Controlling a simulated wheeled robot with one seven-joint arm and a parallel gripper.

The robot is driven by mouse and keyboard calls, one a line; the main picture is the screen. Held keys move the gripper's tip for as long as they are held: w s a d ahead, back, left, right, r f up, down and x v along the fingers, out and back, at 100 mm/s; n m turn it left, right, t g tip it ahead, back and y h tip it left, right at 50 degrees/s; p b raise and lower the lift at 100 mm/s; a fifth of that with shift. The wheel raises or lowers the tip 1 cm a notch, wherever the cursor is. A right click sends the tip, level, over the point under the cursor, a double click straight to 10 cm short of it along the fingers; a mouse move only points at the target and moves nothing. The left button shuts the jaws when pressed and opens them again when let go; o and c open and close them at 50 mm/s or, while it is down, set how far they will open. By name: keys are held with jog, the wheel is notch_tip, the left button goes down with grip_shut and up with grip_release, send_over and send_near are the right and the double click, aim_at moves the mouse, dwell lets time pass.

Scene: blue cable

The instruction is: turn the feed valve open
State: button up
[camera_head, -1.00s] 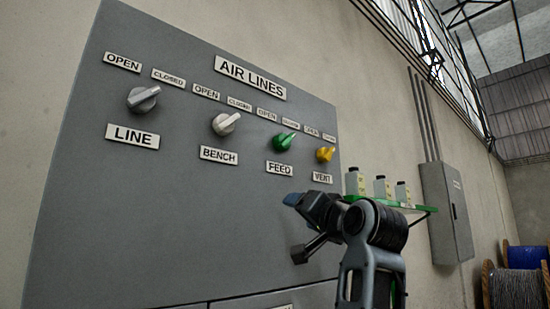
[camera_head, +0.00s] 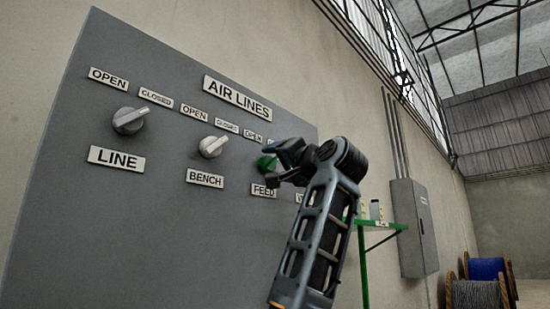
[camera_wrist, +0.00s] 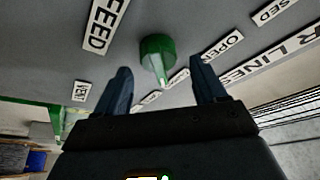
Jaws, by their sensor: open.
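The green feed valve knob (camera_head: 267,163) is on the grey AIR LINES panel (camera_head: 100,220), above its FEED label (camera_head: 263,191) and below an OPEN label (camera_head: 253,136). My gripper (camera_head: 276,162) is at the knob in the head view and partly hides it. In the wrist view the green knob (camera_wrist: 157,58) sits ahead of and between the two open fingers of my gripper (camera_wrist: 162,85), and neither finger visibly touches it. The yellow vent knob is hidden behind my arm in the head view.
The white bench knob (camera_head: 213,147) and grey line knob (camera_head: 129,120) are to the left on the panel. A green shelf (camera_head: 378,226) with bottles, a grey wall box (camera_head: 413,228) and cable reels (camera_head: 478,293) are to the right.

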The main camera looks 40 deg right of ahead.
jog(key=shift+x, duration=0.85)
jog(key=shift+c, duration=0.3)
jog(key=c, duration=1)
jog(key=shift+f, duration=0.1)
